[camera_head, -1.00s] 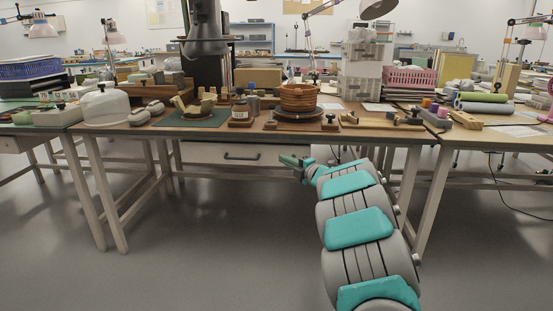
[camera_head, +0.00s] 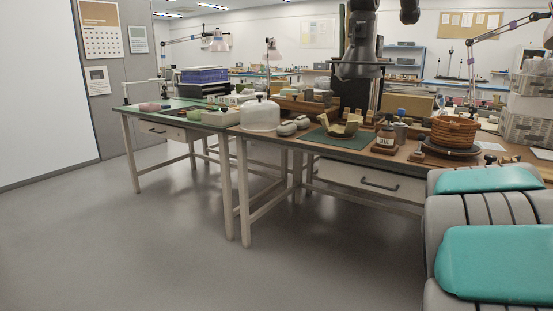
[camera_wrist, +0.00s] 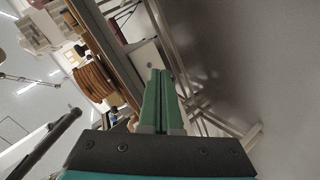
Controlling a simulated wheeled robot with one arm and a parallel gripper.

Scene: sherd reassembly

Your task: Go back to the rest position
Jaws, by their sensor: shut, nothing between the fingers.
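My gripper (camera_wrist: 160,98) shows in the wrist view with its two green fingers together and nothing between them. It points toward the underside and legs of the workbench, and the picture there is tilted. In the head view only thick grey and teal links of my arm show at the lower right; the gripper is outside that view. The workbench (camera_head: 330,157) stands ahead with its drawer (camera_head: 368,184) closed.
On the bench are a terracotta pot (camera_head: 453,133), a green mat (camera_head: 349,142) with pale pieces, and a white dome (camera_head: 260,115). A second table (camera_head: 165,119) stands at the left. The grey floor (camera_head: 130,235) at the left front is clear.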

